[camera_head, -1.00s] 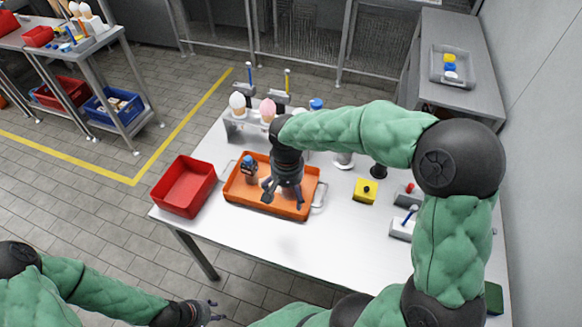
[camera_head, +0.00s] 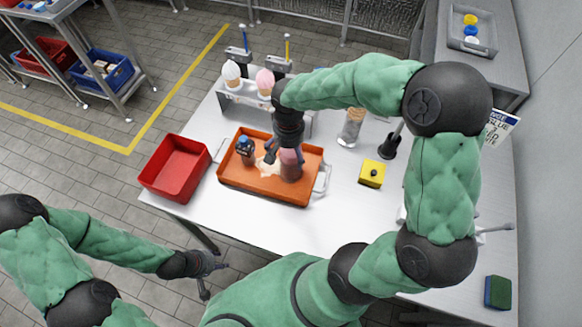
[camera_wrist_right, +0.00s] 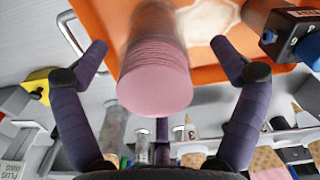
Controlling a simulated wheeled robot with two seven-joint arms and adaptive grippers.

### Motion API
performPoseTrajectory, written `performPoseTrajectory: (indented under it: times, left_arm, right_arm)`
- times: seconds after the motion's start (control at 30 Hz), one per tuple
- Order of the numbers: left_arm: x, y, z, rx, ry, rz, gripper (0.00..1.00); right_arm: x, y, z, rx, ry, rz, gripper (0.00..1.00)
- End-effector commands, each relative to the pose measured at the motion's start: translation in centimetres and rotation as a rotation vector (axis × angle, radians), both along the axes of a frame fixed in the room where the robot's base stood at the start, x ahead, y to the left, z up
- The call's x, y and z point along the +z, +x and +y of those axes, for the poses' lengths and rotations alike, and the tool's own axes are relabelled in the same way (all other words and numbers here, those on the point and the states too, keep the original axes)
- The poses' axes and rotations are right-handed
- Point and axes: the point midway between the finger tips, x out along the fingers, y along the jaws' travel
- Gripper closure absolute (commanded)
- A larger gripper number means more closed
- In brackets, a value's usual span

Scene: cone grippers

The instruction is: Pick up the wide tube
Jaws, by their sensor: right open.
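My left gripper (camera_head: 212,278) is open and empty, in front of the table's front left edge.
A red bin (camera_head: 175,168) is left of the tray. A cone rack (camera_head: 245,95) is behind.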

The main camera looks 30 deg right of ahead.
Motion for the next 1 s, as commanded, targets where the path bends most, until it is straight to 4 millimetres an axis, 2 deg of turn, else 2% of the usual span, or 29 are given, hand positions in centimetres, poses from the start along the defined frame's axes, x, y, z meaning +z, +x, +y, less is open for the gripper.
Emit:
performPoseTrajectory:
  times: [0.4,0.63,0.67,0.8,0.87,1.0]
  left_arm:
    - [-2.1,0.0,0.0,0.000,0.000,0.000,0.60]
    - [-2.0,0.0,0.0,0.000,0.000,-0.001,0.60]
    - [-2.0,0.0,0.0,0.000,0.000,-0.001,0.60]
    - [-2.0,0.0,0.0,0.000,0.000,-0.001,0.60]
    - [-2.0,0.0,0.0,0.000,0.000,-0.001,0.60]
    - [-2.0,0.0,0.0,0.000,0.000,-0.001,0.60]
  right_arm:
    - [-4.9,-0.2,-0.6,0.000,0.001,0.002,0.05]
    - [-5.0,-0.2,-0.5,0.000,0.001,0.000,0.05]
    - [-5.0,-0.2,-0.5,0.000,0.001,0.000,0.08]
    - [-4.9,-0.2,-0.5,0.000,0.001,0.000,0.47]
    - [-4.9,-0.2,-0.5,0.000,0.001,0.000,0.63]
    - [-5.0,-0.2,-0.5,0.000,0.001,0.000,0.64]
